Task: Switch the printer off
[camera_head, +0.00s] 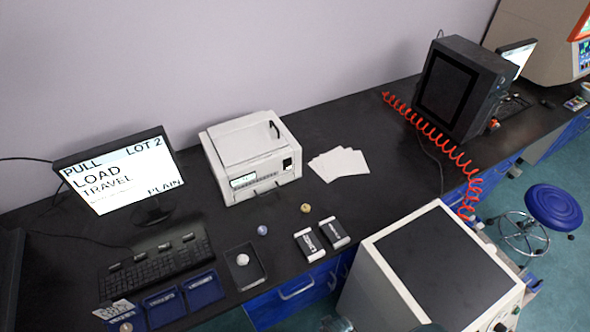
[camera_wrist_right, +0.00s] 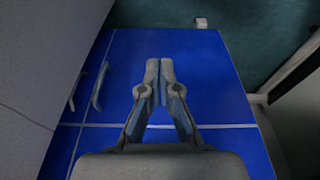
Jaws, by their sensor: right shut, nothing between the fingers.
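The white printer (camera_head: 251,157) stands on the black bench, in the middle of the head view. Its front carries a small lit display (camera_head: 243,180) with a row of small buttons beside it, and a dark switch (camera_head: 287,163) sits near the right front corner. Whether the switch is on or off is too small to tell. My right gripper (camera_wrist_right: 160,72) shows in the right wrist view, shut and empty, in front of blue cabinet doors and away from the printer. My left gripper is not in view.
White paper sheets (camera_head: 338,164) lie right of the printer. A monitor (camera_head: 118,176) and keyboard (camera_head: 160,262) stand left. Small balls and two dark boxes (camera_head: 333,232) lie in front. A large white machine (camera_head: 440,268) fills the right foreground. Blue cabinets (camera_wrist_right: 180,80) lie under the bench.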

